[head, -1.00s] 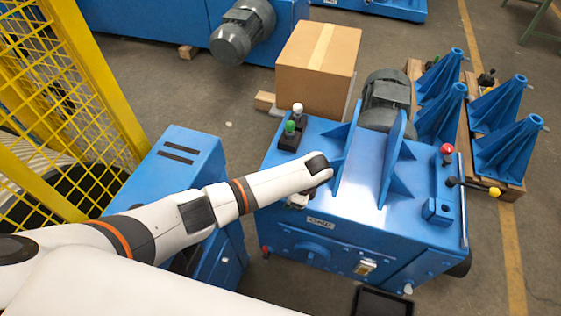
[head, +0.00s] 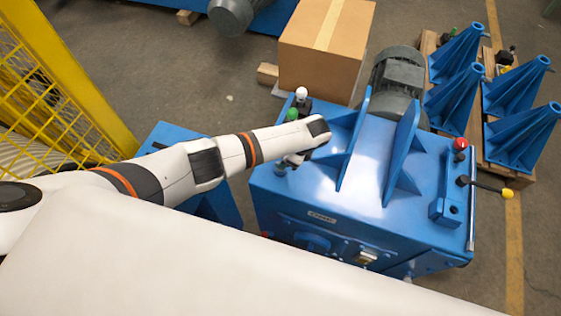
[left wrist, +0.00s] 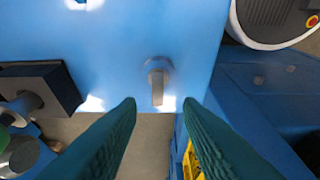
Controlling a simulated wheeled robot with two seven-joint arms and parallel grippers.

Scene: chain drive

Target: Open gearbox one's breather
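Gearbox one is the large blue housing (head: 385,225) with a label plate (head: 322,217) on its front, in the head view. My left gripper (head: 290,162) is over its left top edge, near the green knob (head: 292,114). In the left wrist view, a small grey metal fitting with a flat tab (left wrist: 157,80) stands on the blue surface, likely the breather. My left gripper (left wrist: 160,120) is open, its two green fingers on either side of the line to the fitting, with nothing between them. Contact cannot be seen. My right gripper is out of view.
A white knob (head: 301,93) stands behind the green one. A dark block (left wrist: 40,88) is left of the fitting in the wrist view. Upright blue ribs (head: 352,140), a grey motor (head: 397,80) and a cardboard box (head: 325,38) are close by. A yellow fence (head: 60,90) stands left.

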